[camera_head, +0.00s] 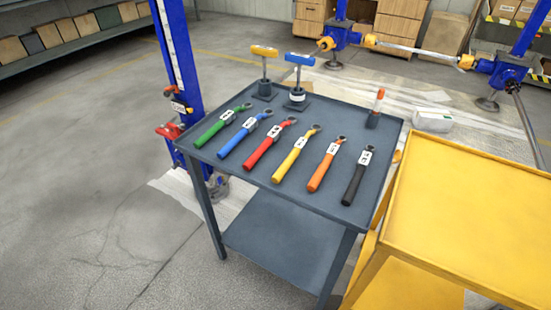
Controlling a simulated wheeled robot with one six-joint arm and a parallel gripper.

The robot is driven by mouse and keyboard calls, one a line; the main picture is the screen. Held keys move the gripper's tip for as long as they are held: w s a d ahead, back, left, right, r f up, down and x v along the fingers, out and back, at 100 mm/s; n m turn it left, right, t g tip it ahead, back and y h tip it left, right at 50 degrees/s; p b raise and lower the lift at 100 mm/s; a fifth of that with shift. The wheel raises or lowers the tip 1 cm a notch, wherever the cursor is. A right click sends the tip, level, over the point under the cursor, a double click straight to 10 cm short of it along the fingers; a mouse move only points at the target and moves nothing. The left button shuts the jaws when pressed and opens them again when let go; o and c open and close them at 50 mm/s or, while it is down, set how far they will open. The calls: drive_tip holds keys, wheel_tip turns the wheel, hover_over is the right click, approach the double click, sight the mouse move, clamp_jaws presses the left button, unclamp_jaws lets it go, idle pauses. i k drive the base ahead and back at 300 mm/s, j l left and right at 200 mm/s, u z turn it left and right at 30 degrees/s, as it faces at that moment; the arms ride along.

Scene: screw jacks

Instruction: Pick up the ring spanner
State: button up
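Several ring spanners lie in a row on the dark grey table (259,187), apart from each other. Each has a coloured handle, a white label and a small dark ring at its far end. From left to right they are green (215,131), blue (237,141), red (262,151), yellow (289,161), orange (322,172) and black (353,188). Their handles point toward the table's front edge. The label marks are too small to read. My gripper is not in view.
Yellow (264,51) and blue (299,60) T-handled tools stand at the table's back left; an orange-topped marker-like object (379,95) stands back right. A blue screw-jack column (176,50) rises left. A yellow table (460,215) adjoins right, its top clear. Open floor lies left.

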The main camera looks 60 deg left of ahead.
sight(284, 169)
drive_tip(key=u, duration=1.95)
